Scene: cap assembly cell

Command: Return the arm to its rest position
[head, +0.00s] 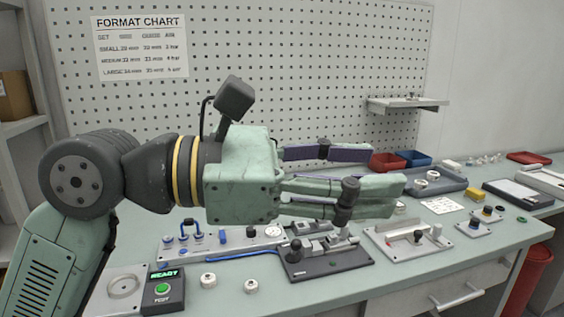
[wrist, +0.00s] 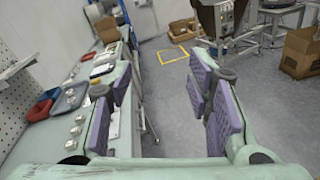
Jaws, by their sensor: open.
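My gripper (head: 365,172) is stretched out sideways to the right above the workbench (head: 345,297) in the head view. Its fingers are apart, with purple pads, and nothing is between them. In the wrist view my gripper (wrist: 165,110) is open and empty, with the floor showing between its fingers. In the head view the fingers hide part of the bench and pegboard behind them.
Below the gripper stands a dark fixture (head: 325,262) with an upright black-knobbed lever. A control box (head: 162,287) reads READY. Two white caps (head: 251,286) lie nearby. Red bin (head: 386,163) and blue bin (head: 413,158) stand behind. A shelf (head: 408,104) juts from the pegboard.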

